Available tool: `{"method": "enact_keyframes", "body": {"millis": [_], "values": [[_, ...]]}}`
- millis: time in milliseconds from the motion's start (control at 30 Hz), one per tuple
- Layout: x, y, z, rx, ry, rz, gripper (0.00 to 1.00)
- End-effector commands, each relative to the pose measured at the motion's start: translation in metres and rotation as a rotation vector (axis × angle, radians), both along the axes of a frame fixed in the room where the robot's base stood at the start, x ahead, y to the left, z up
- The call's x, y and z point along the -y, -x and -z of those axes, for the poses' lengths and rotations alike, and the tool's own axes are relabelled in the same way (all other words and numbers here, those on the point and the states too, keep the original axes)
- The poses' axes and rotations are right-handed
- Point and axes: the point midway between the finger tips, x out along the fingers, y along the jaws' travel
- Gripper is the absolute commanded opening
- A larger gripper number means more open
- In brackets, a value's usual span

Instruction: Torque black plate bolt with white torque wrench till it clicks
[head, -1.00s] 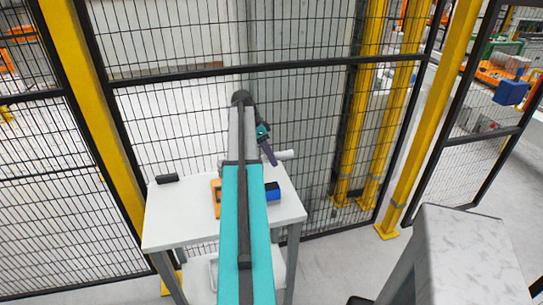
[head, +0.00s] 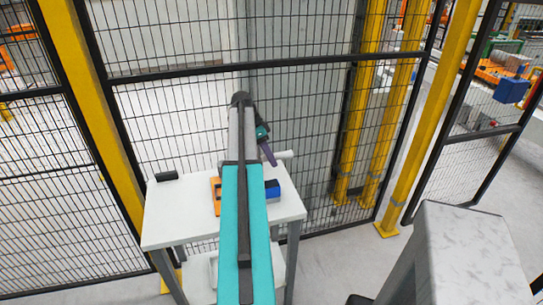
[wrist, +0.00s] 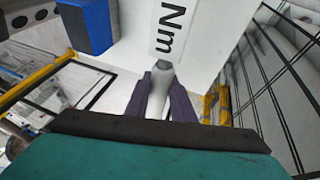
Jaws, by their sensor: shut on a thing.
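My gripper (wrist: 160,98) has purple fingers shut on a white, rounded handle (wrist: 157,88), which looks like the white torque wrench. In the head view my gripper (head: 268,154) is beyond my teal arm, above the far part of the white table, with a white cylindrical end (head: 284,155) sticking out to the right of the fingers. In the wrist view a pale label reading "Nm" (wrist: 171,28) shows just beyond the handle; I cannot tell whether it is on the wrench or on the white surface behind.
The white table (head: 172,222) carries a blue block (head: 272,189), an orange item (head: 216,196) partly behind my arm, and a small black object (head: 167,176). A mesh fence (head: 180,120) with yellow posts (head: 432,110) stands behind it.

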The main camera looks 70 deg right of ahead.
Motion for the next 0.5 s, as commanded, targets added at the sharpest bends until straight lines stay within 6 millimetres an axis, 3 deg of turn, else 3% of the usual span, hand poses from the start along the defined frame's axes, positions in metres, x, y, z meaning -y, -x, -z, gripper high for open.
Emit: {"method": "enact_keyframes", "body": {"millis": [500], "values": [[0.0,-0.0001,0.0099,0.001,0.001,0.0,0.0]]}}
